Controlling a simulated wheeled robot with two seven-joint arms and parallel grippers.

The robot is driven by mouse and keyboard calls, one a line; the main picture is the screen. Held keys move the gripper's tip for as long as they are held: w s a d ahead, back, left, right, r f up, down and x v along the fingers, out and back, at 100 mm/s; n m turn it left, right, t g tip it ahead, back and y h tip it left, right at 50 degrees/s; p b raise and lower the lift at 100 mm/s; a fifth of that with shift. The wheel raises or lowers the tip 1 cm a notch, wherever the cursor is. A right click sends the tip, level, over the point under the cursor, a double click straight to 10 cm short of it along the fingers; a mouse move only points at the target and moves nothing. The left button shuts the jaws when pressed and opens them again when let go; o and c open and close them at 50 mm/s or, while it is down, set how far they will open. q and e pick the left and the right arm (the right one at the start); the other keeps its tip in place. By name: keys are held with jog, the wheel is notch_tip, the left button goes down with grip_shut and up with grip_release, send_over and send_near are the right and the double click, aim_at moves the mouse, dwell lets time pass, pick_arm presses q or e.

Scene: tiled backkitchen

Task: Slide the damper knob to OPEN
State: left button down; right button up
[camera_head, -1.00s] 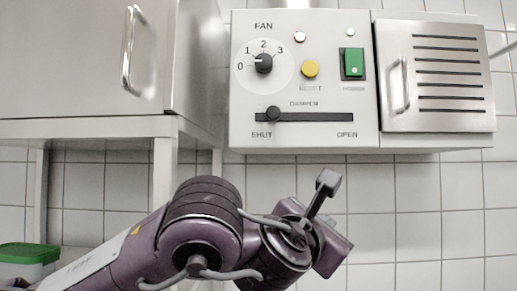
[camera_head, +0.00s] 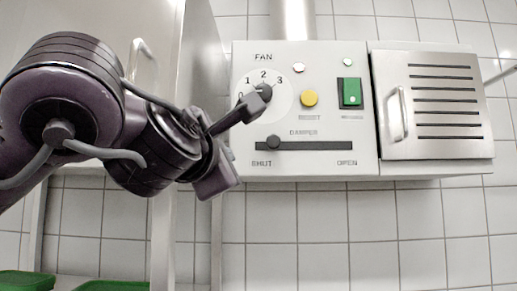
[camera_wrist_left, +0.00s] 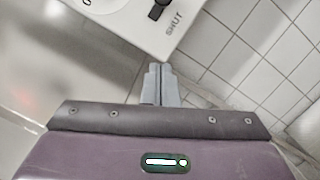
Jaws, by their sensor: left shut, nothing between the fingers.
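The damper knob (camera_head: 274,143) is a dark round knob at the left, SHUT end of a black horizontal slot (camera_head: 315,146) on the grey control panel (camera_head: 342,168). The OPEN label is at the slot's right end. My left gripper (camera_head: 262,95) is shut and empty. In the head view it overlaps the lower part of the fan dial, up and left of the damper knob. In the wrist view its closed fingertips (camera_wrist_left: 158,68) point at the panel's lower edge. My right gripper is not in view.
The panel also carries a fan dial (camera_head: 264,88), a yellow reset button (camera_head: 309,98) and a green power switch (camera_head: 350,92). A vented metal door (camera_head: 440,105) with a handle is at right. A steel cabinet stands at left behind my arm. Tiled wall below is clear.

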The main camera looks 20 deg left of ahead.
aim_at(273, 143)
pick_arm(q)
jog(key=w+r+p, duration=0.1)
jog(key=w+p, duration=0.2)
jog(key=w+d+r+p, duration=0.1)
jog(key=w+p, duration=0.2)
jog(key=w, duration=0.1)
jog(key=w+d+r+p, duration=0.1)
jog(key=w+p, duration=0.2)
jog(key=w, duration=0.1)
jog(key=shift+d, duration=0.15)
jog(key=shift+f, duration=0.1)
dwell(0.3)
